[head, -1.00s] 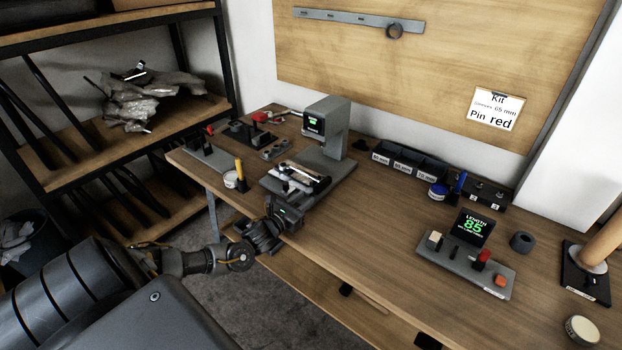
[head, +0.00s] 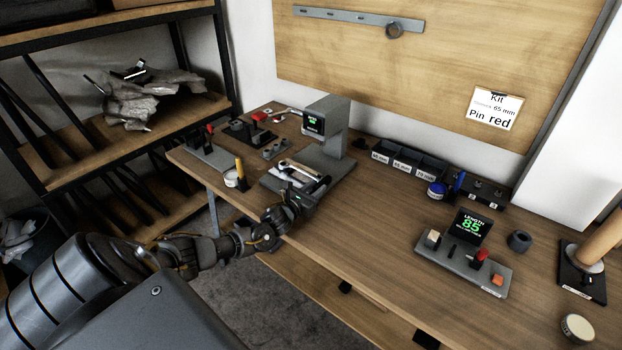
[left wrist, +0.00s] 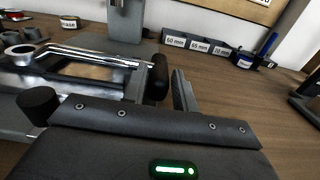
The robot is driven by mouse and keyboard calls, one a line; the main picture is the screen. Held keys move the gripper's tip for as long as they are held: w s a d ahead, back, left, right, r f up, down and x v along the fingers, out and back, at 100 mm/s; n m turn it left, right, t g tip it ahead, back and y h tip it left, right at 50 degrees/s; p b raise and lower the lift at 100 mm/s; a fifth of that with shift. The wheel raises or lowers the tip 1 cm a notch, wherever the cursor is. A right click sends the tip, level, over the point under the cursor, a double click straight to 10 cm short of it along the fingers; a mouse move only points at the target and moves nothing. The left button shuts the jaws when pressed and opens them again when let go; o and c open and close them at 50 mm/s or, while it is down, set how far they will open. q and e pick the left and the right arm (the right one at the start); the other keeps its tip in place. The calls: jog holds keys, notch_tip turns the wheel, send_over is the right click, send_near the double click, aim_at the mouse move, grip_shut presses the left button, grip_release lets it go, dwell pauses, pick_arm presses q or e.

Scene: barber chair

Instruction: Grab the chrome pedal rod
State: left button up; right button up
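The chrome pedal rod (head: 298,168) lies across the grey press fixture (head: 345,165) at the back left of the bench. In the left wrist view the bright rod (left wrist: 100,55) runs from a metal ring at left toward a black cylindrical end (left wrist: 157,78). My left gripper (head: 297,199) is low at the fixture's front edge, close to the rod. In the left wrist view one grey finger (left wrist: 183,92) stands just right of the black end; the other finger is not clear, so I cannot tell the opening or any contact. My right gripper is out of view.
A yellow-handled tool in a white cup (head: 234,179) stands left of the fixture. A length gauge (head: 465,258) reading 85 stands right. Bare bench lies between.

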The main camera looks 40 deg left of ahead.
pick_arm(q)
grip_shut()
jog(key=shift+r, duration=0.1)
jog(key=shift+r, duration=0.45)
notch_tip(320, 180, up, 2)
jog(key=shift+r+b, duration=0.15)
jog(key=shift+b, duration=0.35)
jog(key=s+a+r+b, duration=0.2)
jog(key=s+a+r, duration=0.2)
jog(key=s+r, duration=0.5)
jog(key=s, duration=0.4)
jog(key=shift+s+r, duration=0.15)
jog(key=shift+r, duration=0.2)
